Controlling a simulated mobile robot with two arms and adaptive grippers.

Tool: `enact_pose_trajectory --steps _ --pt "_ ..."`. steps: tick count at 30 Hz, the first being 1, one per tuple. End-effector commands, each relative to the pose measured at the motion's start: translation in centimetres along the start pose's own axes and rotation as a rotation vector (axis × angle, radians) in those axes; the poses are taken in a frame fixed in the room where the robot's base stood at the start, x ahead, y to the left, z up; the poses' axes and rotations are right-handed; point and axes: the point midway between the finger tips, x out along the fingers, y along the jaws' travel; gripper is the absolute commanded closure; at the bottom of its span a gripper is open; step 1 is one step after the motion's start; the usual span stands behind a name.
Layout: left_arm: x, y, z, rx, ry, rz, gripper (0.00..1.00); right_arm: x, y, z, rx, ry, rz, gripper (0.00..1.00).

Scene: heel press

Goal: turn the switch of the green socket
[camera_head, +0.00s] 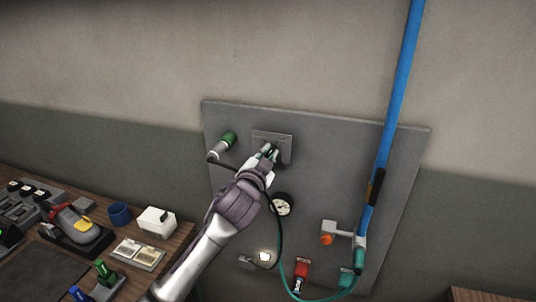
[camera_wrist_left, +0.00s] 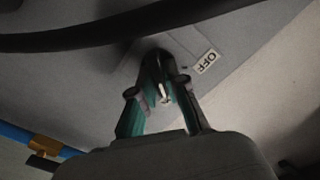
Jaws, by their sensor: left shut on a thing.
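A grey switch plate (camera_head: 287,136) is mounted high on the grey wall panel. My left gripper (camera_head: 269,152) reaches up to it from below. In the left wrist view, my left gripper (camera_wrist_left: 160,92) has its teal-lined fingers around a dark switch knob (camera_wrist_left: 154,60), shut on it. An "OFF" label (camera_wrist_left: 206,62) shows beside the knob; most of the knob is hidden by the fingers. A green-ended cylindrical fitting (camera_head: 228,139) sits just left of the plate, and a teal-green fitting (camera_head: 346,280) sits at the panel's lower right. My right gripper is not in view.
A black cable (camera_wrist_left: 110,40) crosses close in front of the left wrist camera. On the panel are a gauge (camera_head: 282,204), a red fitting (camera_head: 302,270), an orange knob (camera_head: 326,239) and a blue pipe (camera_head: 397,95). A cluttered workbench (camera_head: 182,238) stands at left.

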Motion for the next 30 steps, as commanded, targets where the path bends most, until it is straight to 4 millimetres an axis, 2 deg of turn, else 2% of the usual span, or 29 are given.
enact_pose_trajectory --steps 6,7,11,23,26,30 --pt "0.0 -0.1 -0.1 0.005 0.001 -0.001 1.0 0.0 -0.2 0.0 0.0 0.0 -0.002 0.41" --pt "0.0 -0.1 -0.1 0.004 0.001 -0.001 0.84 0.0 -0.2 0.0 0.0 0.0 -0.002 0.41" --pt "0.0 -0.1 0.0 0.003 0.001 -0.001 0.62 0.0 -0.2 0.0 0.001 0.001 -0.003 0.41" --pt "-0.6 0.0 0.0 0.0 0.001 0.0 0.61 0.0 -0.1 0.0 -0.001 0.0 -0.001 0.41" --pt "-1.8 0.0 0.1 0.0 0.0 0.0 0.61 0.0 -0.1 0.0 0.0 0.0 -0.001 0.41" --pt "-4.6 0.0 0.1 0.001 0.001 0.0 0.61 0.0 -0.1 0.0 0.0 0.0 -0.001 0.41"
